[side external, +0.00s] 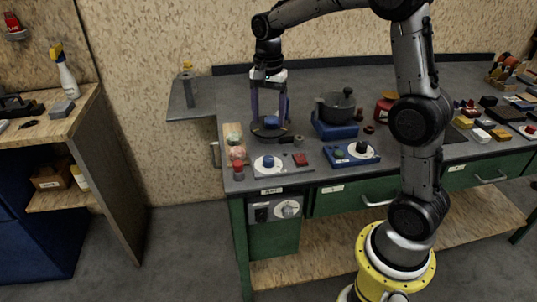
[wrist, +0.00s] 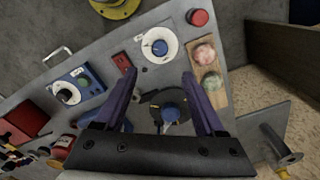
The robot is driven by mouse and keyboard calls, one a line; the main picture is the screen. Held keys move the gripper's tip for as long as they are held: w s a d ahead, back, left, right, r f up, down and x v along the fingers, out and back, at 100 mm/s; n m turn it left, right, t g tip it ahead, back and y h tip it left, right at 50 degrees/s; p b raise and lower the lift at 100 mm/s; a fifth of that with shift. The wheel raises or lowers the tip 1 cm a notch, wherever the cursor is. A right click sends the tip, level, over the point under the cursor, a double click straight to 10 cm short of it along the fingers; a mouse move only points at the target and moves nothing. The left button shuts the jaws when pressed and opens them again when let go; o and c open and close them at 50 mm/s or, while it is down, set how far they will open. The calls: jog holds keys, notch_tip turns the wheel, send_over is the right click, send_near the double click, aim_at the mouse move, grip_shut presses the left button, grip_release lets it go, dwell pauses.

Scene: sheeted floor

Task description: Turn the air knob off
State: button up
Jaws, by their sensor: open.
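A blue knob (side external: 268,161) sits on a round white dial on a grey panel at the bench's front left corner. It also shows in the wrist view (wrist: 159,47), beyond my fingertips. A small label (side external: 271,191) is on the bench edge below it; I cannot read it surely, so I cannot confirm that this is the air knob. My gripper (side external: 270,114) points down, open and empty, behind this panel. In the wrist view its purple fingers (wrist: 159,76) are spread, with a black round device with a blue top (wrist: 170,112) showing between them. They are apart from the white dial.
A wooden tray with round pieces (side external: 235,146) and a red button (side external: 238,170) are at the left edge.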

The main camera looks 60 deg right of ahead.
aim_at(269, 158)
notch_tip(269, 158, down, 13)
jog(key=shift+f, duration=0.1)
dwell(0.3)
grip_shut()
dwell(0.4)
